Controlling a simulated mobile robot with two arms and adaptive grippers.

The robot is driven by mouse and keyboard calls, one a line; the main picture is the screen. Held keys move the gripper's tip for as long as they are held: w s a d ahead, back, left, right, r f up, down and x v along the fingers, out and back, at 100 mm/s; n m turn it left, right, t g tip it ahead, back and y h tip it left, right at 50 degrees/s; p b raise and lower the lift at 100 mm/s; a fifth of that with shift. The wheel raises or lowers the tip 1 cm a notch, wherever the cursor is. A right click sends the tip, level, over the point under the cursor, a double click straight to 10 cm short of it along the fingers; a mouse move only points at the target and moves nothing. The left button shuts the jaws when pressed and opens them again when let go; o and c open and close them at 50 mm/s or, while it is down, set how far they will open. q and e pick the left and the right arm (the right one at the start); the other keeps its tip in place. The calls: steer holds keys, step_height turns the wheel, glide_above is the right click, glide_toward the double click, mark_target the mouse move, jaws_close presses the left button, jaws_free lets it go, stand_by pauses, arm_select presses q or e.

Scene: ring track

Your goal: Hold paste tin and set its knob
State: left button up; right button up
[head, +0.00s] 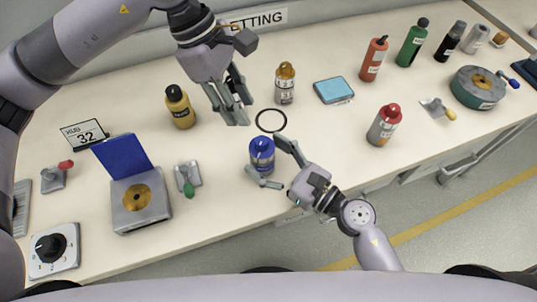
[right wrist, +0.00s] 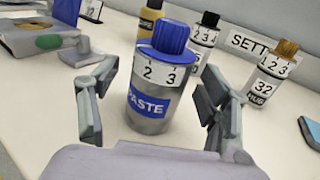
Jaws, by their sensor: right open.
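The paste tin is a grey tin (head: 262,157) with a blue label and a blue knob, standing upright on the bench. My right gripper (head: 277,164) is open, with one finger on each side of the tin; contact cannot be made out. My left gripper (head: 237,112) hangs above and behind the tin, to its upper left, with fingers pointing down; their opening is unclear.
A black ring (head: 271,120) lies just behind the tin. A yellow bottle (head: 180,108) and an amber-topped tin (head: 285,85) stand behind. A red-topped tin (head: 384,125) stands to the right. A box with a blue lid (head: 141,206) and a green-handled piece (head: 187,178) are left.

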mark_target(262, 140)
steer(key=shift+c, duration=0.5)
arm_select(q)
steer(key=shift+o, duration=0.3)
arm_select(e)
steer(key=c, duration=1.2)
arm_select(q)
steer(key=shift+o, duration=0.7)
steer(key=shift+d+r, duration=0.15)
arm_select(e)
steer(key=shift+c, duration=0.2)
arm_select(q)
steer(key=shift+o, duration=0.4)
steer(key=d+m+y, duration=0.1)
steer(key=m, duration=0.1)
steer(key=d+r+m+y, duration=0.1)
steer(key=m, duration=0.1)
steer(key=s+d+r+m+t+y, duration=0.1)
steer(key=m, duration=0.1)
steer(key=shift+d+r, duration=0.15)
steer(key=shift+r, duration=0.1)
arm_select(e)
steer(key=shift+d, duration=0.1)
arm_select(q)
step_height(262, 140, down, 12)
steer(key=shift+s+d+r+m+y, duration=0.15)
steer(key=shift+m+y, duration=0.25)
steer(key=shift+m, duration=0.6)
steer(key=shift+c, duration=0.6)
